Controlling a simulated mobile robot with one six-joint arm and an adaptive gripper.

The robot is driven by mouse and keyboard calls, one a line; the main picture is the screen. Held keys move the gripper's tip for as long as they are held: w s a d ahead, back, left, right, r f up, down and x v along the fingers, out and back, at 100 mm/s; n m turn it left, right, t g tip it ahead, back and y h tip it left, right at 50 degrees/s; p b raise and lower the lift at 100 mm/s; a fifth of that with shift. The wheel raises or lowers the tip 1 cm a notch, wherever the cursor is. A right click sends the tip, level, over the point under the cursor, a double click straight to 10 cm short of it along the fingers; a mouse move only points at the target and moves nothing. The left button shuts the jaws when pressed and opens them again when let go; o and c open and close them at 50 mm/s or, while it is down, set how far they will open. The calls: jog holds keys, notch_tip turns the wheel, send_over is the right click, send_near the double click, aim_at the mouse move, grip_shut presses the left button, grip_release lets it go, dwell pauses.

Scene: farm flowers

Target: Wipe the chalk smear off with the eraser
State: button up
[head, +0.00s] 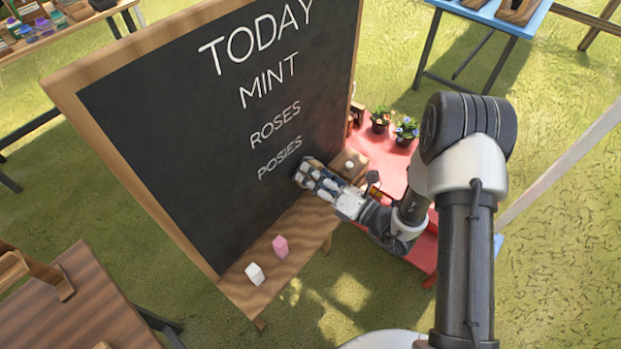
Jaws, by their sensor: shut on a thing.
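The chalkboard (150,110) stands tilted in a wooden frame, with TODAY, MINT, ROSES and POSIES in white lettering. My gripper (304,174) reaches in from the right to the lower right of the board, just right of the word POSIES. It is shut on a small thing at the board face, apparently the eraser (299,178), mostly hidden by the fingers. I cannot tell whether it touches the board. No chalk smear shows clearly; the board behind the gripper is hidden.
A white block (255,274) and a pink block (280,246) stand on the wooden ledge (300,225) below the board. A red table (388,152) with potted flowers (406,130) and a wooden box (348,163) is behind my arm. A brown table (85,310) is at lower left.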

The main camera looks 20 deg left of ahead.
jog(key=shift+w+d, duration=0.3)
jog(key=shift+w, duration=0.25)
jog(key=shift+w+d, duration=0.25)
jog(key=shift+w, duration=0.3)
jog(key=shift+a, duration=0.15)
jog(key=shift+s+a, duration=0.3)
jog(key=shift+s, duration=0.3)
jog(key=shift+s+a, duration=0.25)
jog(key=shift+s, duration=0.35)
jog(key=shift+s+a, duration=0.3)
jog(key=shift+s, duration=0.3)
jog(key=shift+p+v, duration=0.35)
jog(key=shift+v, duration=2.6)
jog(key=shift+d, duration=0.15)
jog(key=shift+v, duration=1.4)
